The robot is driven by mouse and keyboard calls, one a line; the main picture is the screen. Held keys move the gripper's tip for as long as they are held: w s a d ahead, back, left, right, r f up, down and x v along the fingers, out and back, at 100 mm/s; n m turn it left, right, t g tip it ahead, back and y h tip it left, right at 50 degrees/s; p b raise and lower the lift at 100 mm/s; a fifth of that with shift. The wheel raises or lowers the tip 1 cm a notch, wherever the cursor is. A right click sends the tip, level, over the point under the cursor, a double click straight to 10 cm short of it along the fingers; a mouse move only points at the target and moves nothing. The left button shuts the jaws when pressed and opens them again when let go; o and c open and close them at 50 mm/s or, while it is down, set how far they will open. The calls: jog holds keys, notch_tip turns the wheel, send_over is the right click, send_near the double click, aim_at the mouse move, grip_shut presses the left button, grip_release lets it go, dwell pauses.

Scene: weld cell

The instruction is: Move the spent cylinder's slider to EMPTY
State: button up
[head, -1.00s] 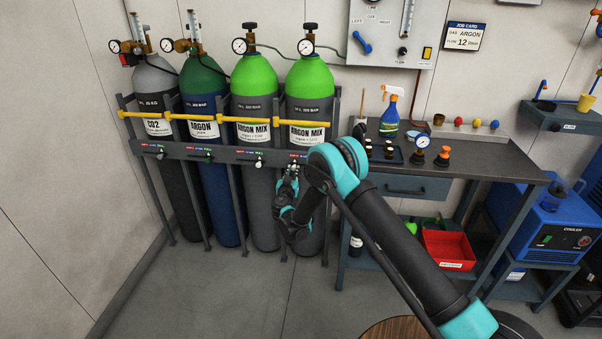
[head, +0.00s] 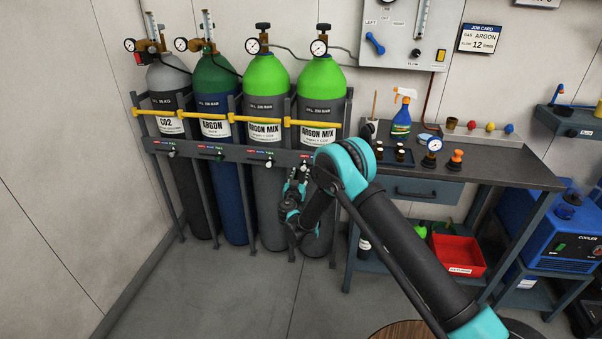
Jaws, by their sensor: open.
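Several gas cylinders stand in a rack: a grey CO2 cylinder (head: 168,76), a green-and-blue ARGON cylinder (head: 213,76), a bright green ARGON MIX cylinder (head: 264,74) and a rightmost ARGON MIX cylinder (head: 320,76). The rack's front rail (head: 240,153) carries small coloured status strips with slider knobs, such as the ARGON MIX knob (head: 271,163) left of my gripper. The gauges and slider positions are too small to read, so I cannot tell which cylinder is spent. My gripper (head: 297,175) is open, at the rail in front of the rightmost cylinder, whose slider is largely hidden.
A yellow bar (head: 240,118) crosses the cylinders above the rail. Right of the rack stands a workbench (head: 500,174) with a spray bottle (head: 402,115), a gauge and fittings; a red bin (head: 457,252) sits below. The floor before the rack is clear.

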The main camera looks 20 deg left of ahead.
jog(key=v, duration=1)
jog(key=shift+a, duration=0.1)
